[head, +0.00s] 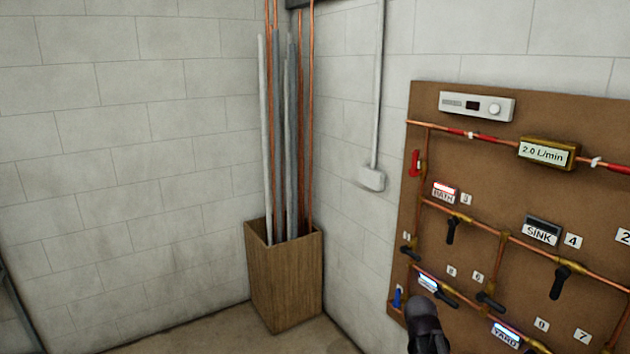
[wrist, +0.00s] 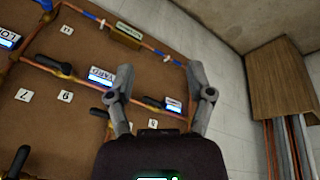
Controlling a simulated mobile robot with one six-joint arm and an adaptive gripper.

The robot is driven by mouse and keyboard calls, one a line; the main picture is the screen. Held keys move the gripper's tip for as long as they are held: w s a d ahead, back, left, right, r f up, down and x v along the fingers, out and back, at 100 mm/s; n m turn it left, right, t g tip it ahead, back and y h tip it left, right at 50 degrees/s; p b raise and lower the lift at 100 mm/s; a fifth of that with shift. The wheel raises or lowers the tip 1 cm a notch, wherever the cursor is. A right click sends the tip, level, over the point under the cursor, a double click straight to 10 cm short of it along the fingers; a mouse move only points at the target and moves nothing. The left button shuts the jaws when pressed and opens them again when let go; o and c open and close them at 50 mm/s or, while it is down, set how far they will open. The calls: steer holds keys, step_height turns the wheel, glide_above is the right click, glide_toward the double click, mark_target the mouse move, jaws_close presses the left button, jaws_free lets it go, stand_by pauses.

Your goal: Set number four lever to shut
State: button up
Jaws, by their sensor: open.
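The number four tag (head: 573,241) is on the brown board at the right of the head view, beside the SINK sign (head: 541,232). Below it, a black lever (head: 558,284) sits on a copper pipe, its handle hanging down across the pipe. Tag and lever cannot be made out in the wrist view. My gripper (head: 426,325) shows as a dark shape at the board's lower left, well left of that lever; its fingers cannot be made out there. In the wrist view my gripper (wrist: 163,88) is open, with nothing seen between its fingertips.
Other black levers are close by, including one by tag 3 (head: 452,229) and one by tag 6 (head: 490,300). The wrist view shows the YARD sign (wrist: 102,76). A wooden bin (head: 283,285) of upright pipes stands in the corner. Floor shows beside it.

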steer(key=s+a+f+n+g+y, duration=0.1)
steer(key=s+a+n, duration=0.1)
steer(key=a, duration=0.4)
steer(key=s+a+f+n+g+y, duration=0.1)
steer(key=s+a+n+y, duration=0.1)
steer(key=s+a, duration=0.3)
steer(key=shift+s+a+b, duration=0.15)
steer(key=shift+a+b, duration=0.3)
steer(key=shift+a, duration=0.2)
